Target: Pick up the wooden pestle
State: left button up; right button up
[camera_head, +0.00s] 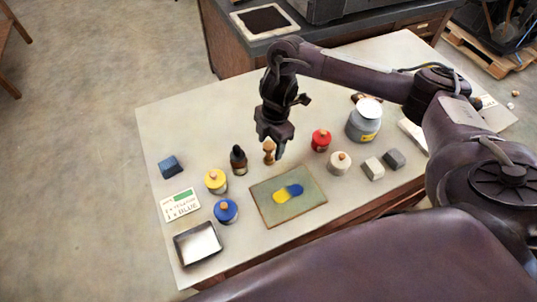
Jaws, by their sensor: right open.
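The wooden pestle (269,147) is a small light-brown turned piece that stands upright behind the green board, near the middle of the table. My right gripper (270,143) points down over it, with its open fingers at the pestle's upper part. I cannot tell whether the fingers touch it. One finger partly hides the pestle's right side. My left gripper does not show.
A dark bottle (238,160) stands close left of the pestle. The green board (305,202) with yellow and blue patches lies in front. A red-lidded jar (320,140) and a white-lidded jar (339,164) stand to the right. The table's left rear is clear.

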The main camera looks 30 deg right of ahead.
aim_at(269, 154)
jog(key=f, duration=0.2)
jog(key=shift+w+a+f, duration=0.2)
jog(key=shift+f, duration=0.9)
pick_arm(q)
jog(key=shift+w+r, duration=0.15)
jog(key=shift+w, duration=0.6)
pick_arm(e)
jog(key=c, duration=1.1)
